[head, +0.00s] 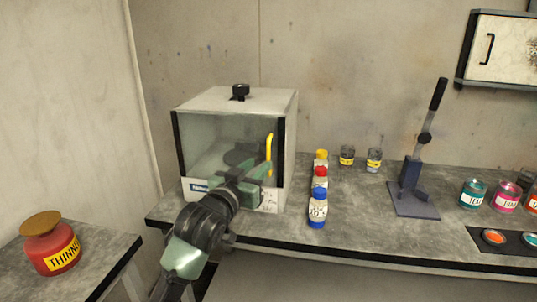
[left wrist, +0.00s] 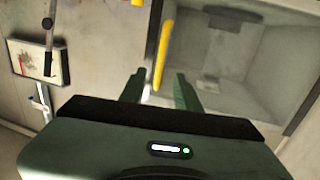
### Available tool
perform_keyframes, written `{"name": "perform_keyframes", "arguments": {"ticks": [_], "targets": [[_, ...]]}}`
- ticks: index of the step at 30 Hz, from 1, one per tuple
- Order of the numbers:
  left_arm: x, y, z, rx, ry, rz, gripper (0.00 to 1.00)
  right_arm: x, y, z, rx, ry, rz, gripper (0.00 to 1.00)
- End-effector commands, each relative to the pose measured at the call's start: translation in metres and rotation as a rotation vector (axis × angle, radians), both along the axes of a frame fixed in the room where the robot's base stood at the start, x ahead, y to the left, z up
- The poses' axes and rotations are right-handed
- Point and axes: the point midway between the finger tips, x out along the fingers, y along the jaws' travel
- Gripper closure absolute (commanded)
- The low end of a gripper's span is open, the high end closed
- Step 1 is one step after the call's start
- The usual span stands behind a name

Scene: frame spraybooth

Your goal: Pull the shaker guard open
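The shaker (head: 240,100) is a pale box with a dark knob on top, standing at the left end of the bench. Its clear, dark-edged guard (head: 205,145) looks closed across the front. A yellow upright handle (head: 269,148) is on the guard's right side; it also shows in the left wrist view (left wrist: 164,50). My left gripper (head: 263,166) is in front of the guard at the handle. In the left wrist view its green fingers (left wrist: 159,82) are apart, with the handle's lower end between them in the picture. I cannot tell whether they touch it. My right gripper is out of view.
Bottles with yellow, red and blue caps (head: 318,208) stand right of the shaker. Two small cups (head: 347,156), a lever press (head: 412,195) and paint jars (head: 473,194) are farther right. A red thinner can (head: 50,250) stands on the left table. A wall cabinet (head: 510,48) hangs upper right.

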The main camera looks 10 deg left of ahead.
Motion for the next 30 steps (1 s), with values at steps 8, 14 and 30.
{"name": "perform_keyframes", "arguments": {"ticks": [8, 14, 30], "targets": [[0.032, -0.007, 0.007, -0.003, -0.010, -0.001, 0.68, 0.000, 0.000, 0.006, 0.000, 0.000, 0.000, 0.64], [0.061, -0.013, 0.006, -0.002, -0.009, -0.002, 0.68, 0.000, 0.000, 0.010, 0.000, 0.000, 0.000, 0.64], [0.076, -0.016, 0.004, -0.001, -0.009, -0.001, 0.81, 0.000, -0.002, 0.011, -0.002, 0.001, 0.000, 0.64]]}}
